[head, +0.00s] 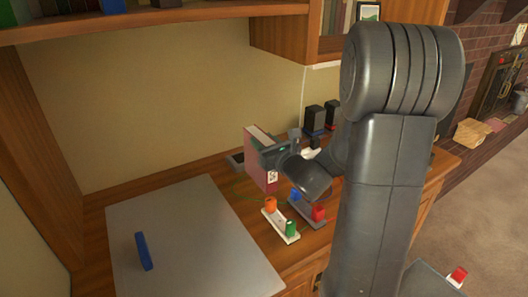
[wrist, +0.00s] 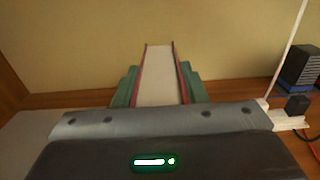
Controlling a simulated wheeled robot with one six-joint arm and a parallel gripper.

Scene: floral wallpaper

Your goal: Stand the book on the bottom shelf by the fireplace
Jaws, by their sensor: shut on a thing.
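The dark red book (head: 262,178) is upright over the wooden counter (head: 205,172), its white page edges facing up. My gripper (head: 268,150) is shut on the book near its top. In the wrist view the green fingers press both red covers, with the page edges (wrist: 158,75) between them. I cannot tell whether the book's lower edge touches the counter. The brick fireplace (head: 500,85) is at the right, partly behind my arm. A wooden shelf (head: 130,22) with books runs along the top left; I cannot tell which shelf is the bottom one.
A grey board (head: 190,245) with a blue handle-like piece (head: 143,251) lies at the front left. Small racks with coloured pegs (head: 281,226) stand just in front of the book. Black boxes (head: 315,118) stand behind it. A wall cabinet (head: 285,42) hangs above.

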